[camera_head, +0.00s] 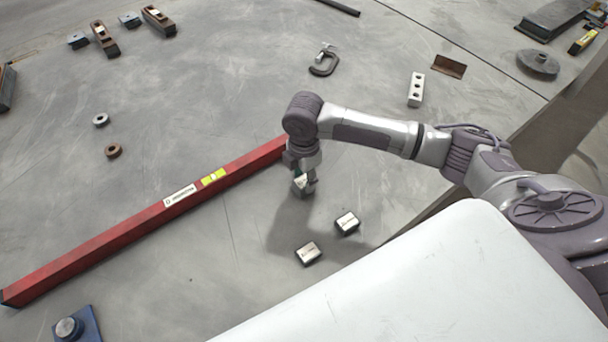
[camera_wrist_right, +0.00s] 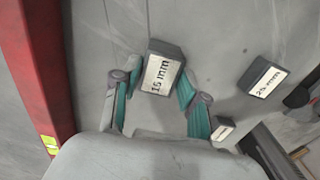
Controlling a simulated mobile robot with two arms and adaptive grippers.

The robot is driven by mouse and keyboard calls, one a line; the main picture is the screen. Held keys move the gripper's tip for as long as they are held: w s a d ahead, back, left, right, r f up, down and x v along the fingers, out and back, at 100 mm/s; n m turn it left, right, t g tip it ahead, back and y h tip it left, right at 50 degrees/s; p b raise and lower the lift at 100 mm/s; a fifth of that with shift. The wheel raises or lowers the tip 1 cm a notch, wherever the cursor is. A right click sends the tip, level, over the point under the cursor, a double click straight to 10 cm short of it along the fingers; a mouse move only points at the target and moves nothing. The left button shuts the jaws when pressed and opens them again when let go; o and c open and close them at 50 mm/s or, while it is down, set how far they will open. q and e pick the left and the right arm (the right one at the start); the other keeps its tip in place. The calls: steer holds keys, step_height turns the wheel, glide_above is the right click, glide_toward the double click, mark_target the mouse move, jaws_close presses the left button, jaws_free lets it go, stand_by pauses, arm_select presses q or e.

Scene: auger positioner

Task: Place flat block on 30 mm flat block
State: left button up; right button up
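My right gripper (camera_head: 304,190) is over the floor just in front of the red level's upper right end. A dark block with a white "15 mm" label (camera_wrist_right: 160,76) sits between its teal-padded fingers (camera_wrist_right: 160,80), which look closed on its sides. In the head view the held block's label (camera_head: 300,181) is partly hidden by the gripper. A "25 mm" block (camera_wrist_right: 263,77) lies on the floor to the right in the wrist view. Another labelled block (camera_wrist_right: 222,129) is partly covered by a finger, its label unreadable. The head view shows two floor blocks, (camera_head: 347,222) and (camera_head: 308,253), below the gripper.
A long red level (camera_head: 130,228) crosses the floor beside the gripper. A C-clamp (camera_head: 324,62), a holed metal block (camera_head: 416,89) and a rusty angle piece (camera_head: 449,66) lie behind. Two rings (camera_head: 113,151) lie left. The floor around the blocks is clear.

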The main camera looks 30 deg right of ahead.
mark_target(304, 181)
steer(key=o, duration=0.3)
steer(key=shift+r, duration=0.1)
step_height(304, 181, up, 12)
steer(key=shift+r+b, duration=0.1)
steer(key=shift+b, duration=0.3)
stand_by(0.5)
